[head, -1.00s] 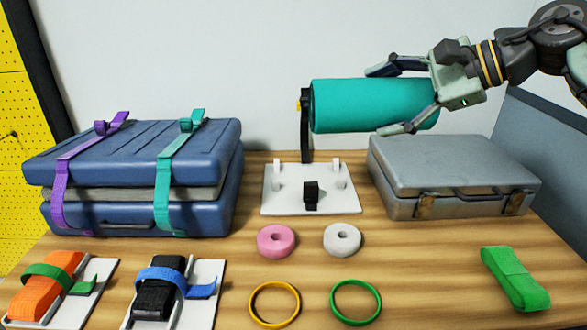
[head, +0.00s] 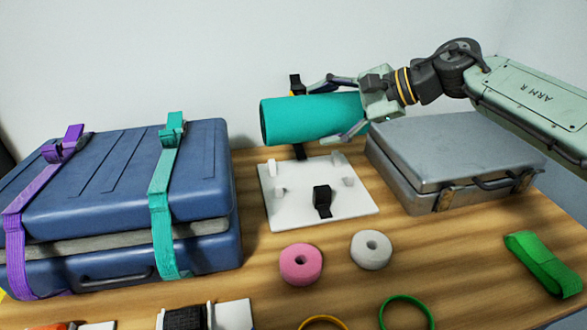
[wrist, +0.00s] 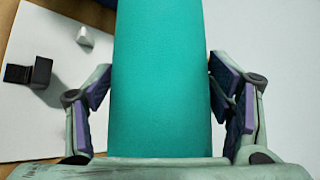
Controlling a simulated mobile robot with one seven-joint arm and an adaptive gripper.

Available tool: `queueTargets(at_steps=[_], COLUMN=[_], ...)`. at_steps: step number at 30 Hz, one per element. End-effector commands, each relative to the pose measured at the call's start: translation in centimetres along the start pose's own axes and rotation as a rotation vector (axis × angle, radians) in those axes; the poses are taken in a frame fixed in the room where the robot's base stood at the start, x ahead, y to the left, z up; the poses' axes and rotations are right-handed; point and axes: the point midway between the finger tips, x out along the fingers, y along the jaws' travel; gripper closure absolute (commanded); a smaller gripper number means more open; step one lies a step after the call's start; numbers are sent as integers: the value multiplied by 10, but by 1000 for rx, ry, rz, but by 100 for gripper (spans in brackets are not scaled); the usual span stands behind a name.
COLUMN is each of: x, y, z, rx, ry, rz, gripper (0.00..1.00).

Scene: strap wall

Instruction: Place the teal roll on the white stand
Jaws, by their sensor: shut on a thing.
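The teal roll (head: 300,119) lies level in my gripper (head: 338,110), above the back of the white stand (head: 325,215). My gripper is shut on the roll near its right end. In the wrist view the teal roll (wrist: 162,80) runs between the purple finger pads of my gripper (wrist: 165,100). The white stand has small white posts and a black buckle (head: 322,200) with a strap at its front. A black upright strap (head: 296,85) stands behind the roll; the roll hides its middle.
A blue case (head: 130,190) with purple and teal straps stands left of the stand. A grey case (head: 455,160) stands close on its right, under my arm. A green folded strap (head: 543,264) lies far right.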

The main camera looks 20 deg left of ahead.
Motion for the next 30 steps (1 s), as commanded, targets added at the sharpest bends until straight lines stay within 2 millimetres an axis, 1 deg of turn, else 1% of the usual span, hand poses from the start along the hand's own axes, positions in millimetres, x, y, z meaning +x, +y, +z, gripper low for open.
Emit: queueTargets(at_steps=[6,13,17,24,27,30], x=[4,24,30,47,51,52], y=[8,36,45,69,74,75], z=[-8,-28,-34,-51,-54,-55], rx=[5,7,4,5,4,3], ry=[4,4,3,3,3,3], rz=[-2,-2,-4,-3,-4,-4], gripper=[58,58,58,58,58,58])
